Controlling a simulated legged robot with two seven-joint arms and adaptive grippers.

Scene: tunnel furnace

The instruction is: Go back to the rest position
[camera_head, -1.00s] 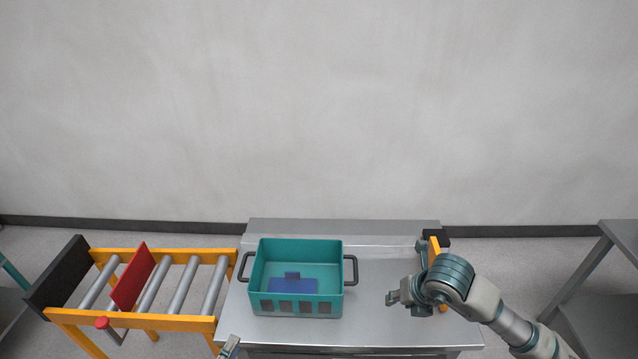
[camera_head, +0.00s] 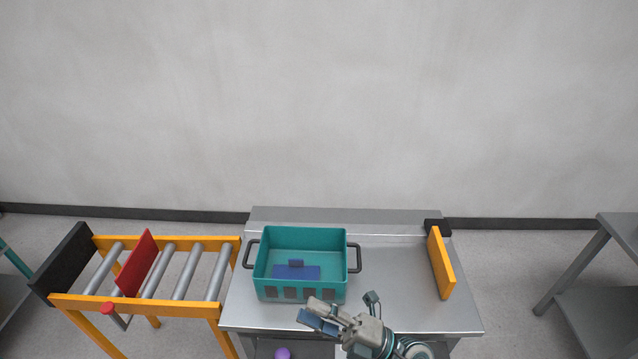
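My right gripper (camera_head: 345,307) is in front of the table's near edge at the bottom centre, below and to the right of the teal crate. Its fingers are spread apart and nothing shows between them. My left gripper is out of view. The teal crate (camera_head: 305,240) with two dark side handles stands upright on the metal table (camera_head: 400,275). A blue object (camera_head: 297,271) lies inside the crate.
A roller conveyor with yellow rails (camera_head: 190,303) and a red plate (camera_head: 138,264) stands left of the table. A yellow bar (camera_head: 441,263) is at the table's right side. A purple round object (camera_head: 283,353) shows below the table edge. A grey shelf (camera_head: 590,305) stands far right.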

